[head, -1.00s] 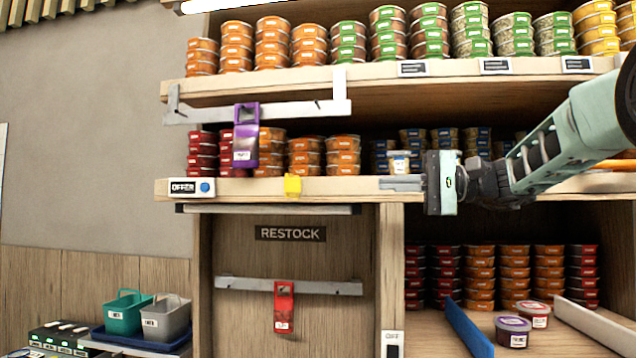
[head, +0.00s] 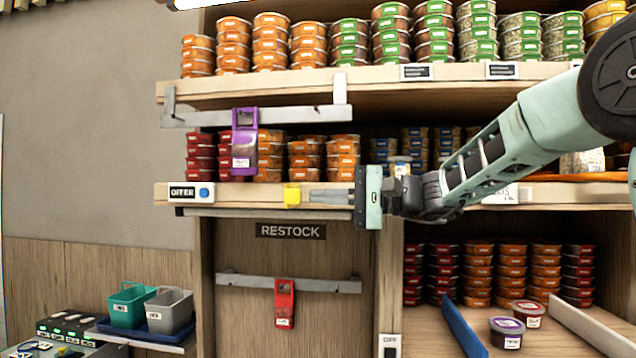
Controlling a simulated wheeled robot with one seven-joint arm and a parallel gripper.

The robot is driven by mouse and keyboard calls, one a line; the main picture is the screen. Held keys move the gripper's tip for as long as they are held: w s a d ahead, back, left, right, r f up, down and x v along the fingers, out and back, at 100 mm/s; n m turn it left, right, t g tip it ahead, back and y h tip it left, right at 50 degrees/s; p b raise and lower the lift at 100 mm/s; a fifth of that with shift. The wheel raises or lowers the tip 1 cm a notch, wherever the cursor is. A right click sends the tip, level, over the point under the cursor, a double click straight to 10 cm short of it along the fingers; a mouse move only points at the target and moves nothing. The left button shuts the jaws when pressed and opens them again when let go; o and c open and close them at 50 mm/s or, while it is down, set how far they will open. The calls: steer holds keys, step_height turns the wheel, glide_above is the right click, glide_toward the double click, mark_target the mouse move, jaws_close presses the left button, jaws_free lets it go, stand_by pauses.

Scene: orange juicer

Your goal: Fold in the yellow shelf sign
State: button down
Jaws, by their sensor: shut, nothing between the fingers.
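The yellow shelf sign (head: 292,195) is a small yellow block shape on the front edge of the middle shelf (head: 240,194), right of the OFFER label. It is too small to tell how far it sticks out. My gripper (head: 313,196) is shut and empty, pointing left along the shelf edge. Its fingertips are just right of the sign at about the same height. A narrow gap seems to show between them, but depth is hard to judge.
The OFFER label (head: 190,192) with a blue button is left of the sign. A purple tag (head: 244,140) hangs on a metal rail (head: 290,115) above. A red tag (head: 284,303) hangs below the RESTOCK plate (head: 290,231). Stacked tubs fill the shelves.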

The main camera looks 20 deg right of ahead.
steer(key=shift+w+a, duration=0.3)
steer(key=shift+a, duration=0.3)
steer(key=shift+f, duration=0.1)
steer(key=b, duration=0.2)
steer(key=a+m+t+h+b, duration=0.1)
steer(key=b, duration=0.1)
steer(key=shift+a+f+t+b, duration=0.3)
steer(key=w+a+m+t+h+b, duration=0.7)
steer(key=a+m+h+b, duration=0.1)
steer(key=a+h, duration=0.1)
steer(key=shift+w+a+r+h+b, duration=0.15)
steer(key=shift+r+h+b, duration=0.25)
steer(key=shift+h, duration=0.4)
